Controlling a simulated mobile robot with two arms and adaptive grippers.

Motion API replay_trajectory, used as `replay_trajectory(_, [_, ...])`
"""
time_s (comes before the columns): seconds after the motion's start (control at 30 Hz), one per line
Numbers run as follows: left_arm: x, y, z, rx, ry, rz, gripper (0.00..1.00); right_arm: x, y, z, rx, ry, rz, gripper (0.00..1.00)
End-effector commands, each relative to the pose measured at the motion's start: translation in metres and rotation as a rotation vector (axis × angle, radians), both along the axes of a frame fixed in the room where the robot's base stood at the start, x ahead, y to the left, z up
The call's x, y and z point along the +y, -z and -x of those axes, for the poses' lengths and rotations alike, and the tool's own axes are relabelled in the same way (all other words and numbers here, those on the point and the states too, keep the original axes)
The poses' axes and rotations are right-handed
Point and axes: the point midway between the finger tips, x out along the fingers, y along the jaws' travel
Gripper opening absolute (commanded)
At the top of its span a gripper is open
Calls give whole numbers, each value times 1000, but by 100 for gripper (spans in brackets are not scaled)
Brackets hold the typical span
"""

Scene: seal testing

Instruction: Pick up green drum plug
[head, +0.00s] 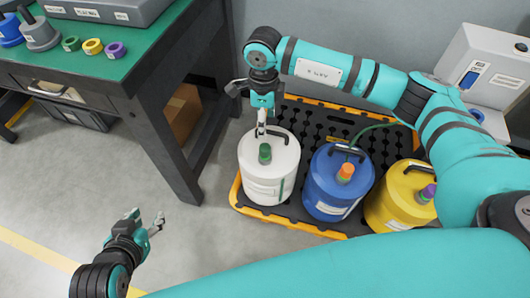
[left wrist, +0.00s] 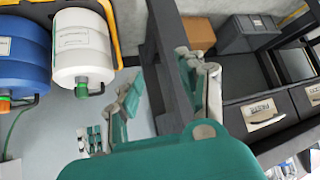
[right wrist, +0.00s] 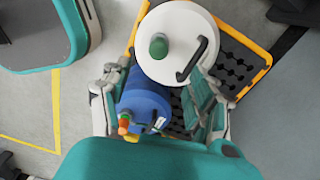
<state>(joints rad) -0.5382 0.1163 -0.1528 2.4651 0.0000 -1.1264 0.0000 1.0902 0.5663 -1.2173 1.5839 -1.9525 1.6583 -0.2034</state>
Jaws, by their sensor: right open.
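The green plug (head: 265,153) stands upright in the top of the white drum (head: 268,180). The plug also shows in the right wrist view (right wrist: 159,46), beyond my fingers, and in the left wrist view (left wrist: 81,88). My right gripper (head: 262,122) hangs over the back of the white drum, close to its black handle. Its fingers are spread and empty, with the plug ahead of the gap in the right wrist view; nothing is gripped. My left gripper (head: 146,220) is open and empty above the bare floor, left of the drums and apart from them.
A blue drum (head: 339,183) with an orange plug and a yellow drum (head: 400,195) with a purple plug stand right of the white one on a yellow-edged black pallet (head: 238,190). A green-topped bench (head: 120,75) stands left, carrying small coloured rings. Floor at lower left is clear.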

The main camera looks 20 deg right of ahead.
Motion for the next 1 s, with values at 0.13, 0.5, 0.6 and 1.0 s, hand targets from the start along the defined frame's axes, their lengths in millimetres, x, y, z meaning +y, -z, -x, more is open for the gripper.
replay_trajectory(0.13, [-10,-18,-25,-162,11,36,40,1,34,2,4,1,-2,61])
replay_trajectory(0.5, [-25,-64,-57,-448,31,103,40,2,80,2,1,0,-4,61])
replay_trajectory(0.6, [-26,-69,-59,-475,33,110,40,1,84,2,1,0,-4,61])
replay_trajectory(1.0, [-38,-127,-72,-810,53,193,40,-1,127,5,1,0,-5,61])
